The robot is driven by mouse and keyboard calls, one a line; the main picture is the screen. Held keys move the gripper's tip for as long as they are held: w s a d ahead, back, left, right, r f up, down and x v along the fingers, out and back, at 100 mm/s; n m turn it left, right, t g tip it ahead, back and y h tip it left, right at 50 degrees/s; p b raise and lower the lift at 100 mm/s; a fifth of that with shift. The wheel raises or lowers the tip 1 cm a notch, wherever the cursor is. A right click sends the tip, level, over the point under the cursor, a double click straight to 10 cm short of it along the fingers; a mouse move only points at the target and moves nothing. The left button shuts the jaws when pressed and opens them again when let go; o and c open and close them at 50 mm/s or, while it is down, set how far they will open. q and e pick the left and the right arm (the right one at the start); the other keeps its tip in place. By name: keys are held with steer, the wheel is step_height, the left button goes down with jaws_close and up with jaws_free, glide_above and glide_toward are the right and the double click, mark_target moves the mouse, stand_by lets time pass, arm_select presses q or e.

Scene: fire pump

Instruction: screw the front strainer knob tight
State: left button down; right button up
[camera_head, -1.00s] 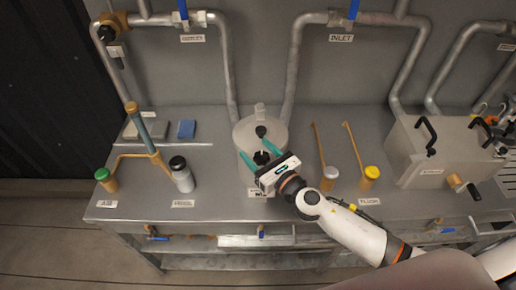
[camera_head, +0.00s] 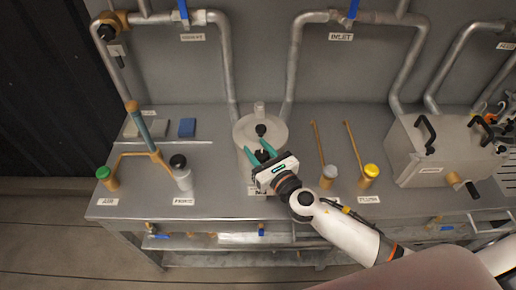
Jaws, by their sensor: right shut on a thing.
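The strainer is a pale grey round pot (camera_head: 275,129) standing on the bench at the middle of the view. A black knob (camera_head: 260,130) sits on its top. The front strainer knob (camera_head: 261,155) is black and shows low on the pot's front side. My right gripper (camera_head: 257,151) comes in from the lower right, its two teal fingers on either side of the front knob and shut on it. The gripper body hides part of the pot's lower front. My left gripper is not in view.
A white bottle with a black cap (camera_head: 181,173) and a brass pipe with a green cap (camera_head: 103,174) stand to the left. Brass levers with a grey cap (camera_head: 328,176) and a yellow cap (camera_head: 370,173) stand close on the right, before a grey box (camera_head: 440,150).

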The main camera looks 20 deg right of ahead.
steer(key=m+h, duration=0.2)
steer(key=h, duration=0.2)
steer(key=m+h+p, duration=0.1)
steer(key=m+h, duration=0.2)
steer(key=h, duration=0.1)
steer(key=shift+d, duration=0.2)
steer(key=m+h, duration=0.1)
steer(key=m+g+h, duration=0.1)
steer(key=h, duration=0.1)
steer(key=m+h, duration=0.1)
steer(key=h, duration=0.1)
steer(key=shift+d+m+b, duration=0.25)
steer(key=shift+m+b, duration=0.05)
steer(key=shift+s+d+m+g+h+b, duration=0.1)
steer(key=shift+m+g+h+b, duration=0.1)
steer(key=shift+m+g+h, duration=0.6)
steer(key=shift+s+d+m+g+h+b, duration=0.15)
steer(key=shift+m+g+h, duration=0.35)
steer(key=shift+h, duration=0.5)
steer(key=o, duration=1)
steer(key=shift+w, duration=0.1)
